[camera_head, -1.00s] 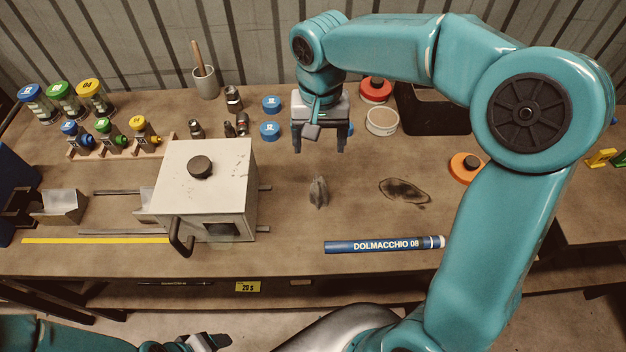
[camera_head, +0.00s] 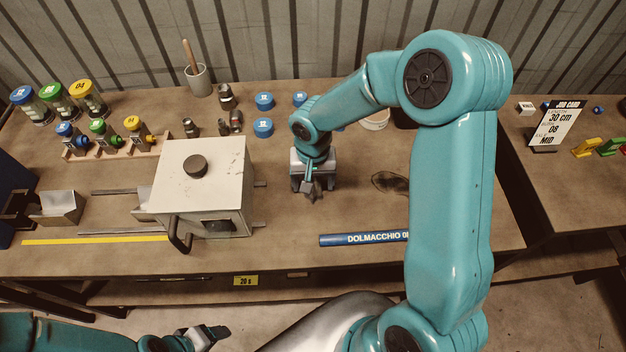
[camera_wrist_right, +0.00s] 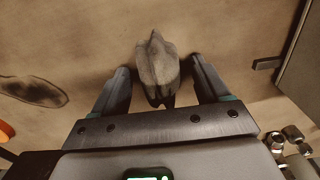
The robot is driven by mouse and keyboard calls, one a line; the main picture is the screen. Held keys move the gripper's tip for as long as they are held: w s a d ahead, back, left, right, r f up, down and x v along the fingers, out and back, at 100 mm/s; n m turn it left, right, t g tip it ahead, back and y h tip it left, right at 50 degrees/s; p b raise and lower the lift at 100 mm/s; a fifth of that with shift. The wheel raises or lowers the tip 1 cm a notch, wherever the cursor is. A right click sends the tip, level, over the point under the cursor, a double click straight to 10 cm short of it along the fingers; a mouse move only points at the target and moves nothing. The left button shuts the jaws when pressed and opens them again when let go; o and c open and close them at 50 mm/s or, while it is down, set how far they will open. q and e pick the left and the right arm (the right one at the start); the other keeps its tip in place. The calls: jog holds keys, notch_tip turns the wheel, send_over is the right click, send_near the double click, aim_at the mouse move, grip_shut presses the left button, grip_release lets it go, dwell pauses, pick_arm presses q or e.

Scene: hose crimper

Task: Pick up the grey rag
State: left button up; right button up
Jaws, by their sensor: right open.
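The grey rag (camera_wrist_right: 157,68) is a small crumpled upright bunch on the workbench. In the right wrist view it stands between the two spread fingers of my right gripper (camera_wrist_right: 160,88), with a gap on both sides. In the head view my right gripper (camera_head: 313,190) is low over the bench and hides most of the rag. My right gripper is open and holds nothing. My left gripper (camera_head: 215,335) shows at the bottom of the head view, below the bench front, away from the rag; its finger opening is unclear.
A cream crimper box (camera_head: 205,185) with a handle stands left of my right gripper. A blue DOLMACCHIO tube (camera_head: 350,239) lies in front, and a dark stain (camera_head: 390,183) is to the right. Blue caps (camera_head: 263,127) and metal fittings (camera_head: 226,97) stand behind.

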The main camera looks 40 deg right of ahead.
jog(key=shift+a+f, duration=0.1)
jog(key=shift+f, duration=0.05)
jog(key=shift+s, duration=0.2)
jog(key=shift+w, duration=0.15)
jog(key=c, duration=1)
jog(key=shift+c, duration=0.6)
jog(key=shift+r, duration=0.35)
notch_tip(320, 180, up, 20)
jog(key=b, duration=0.1)
jog(key=shift+f, duration=0.25)
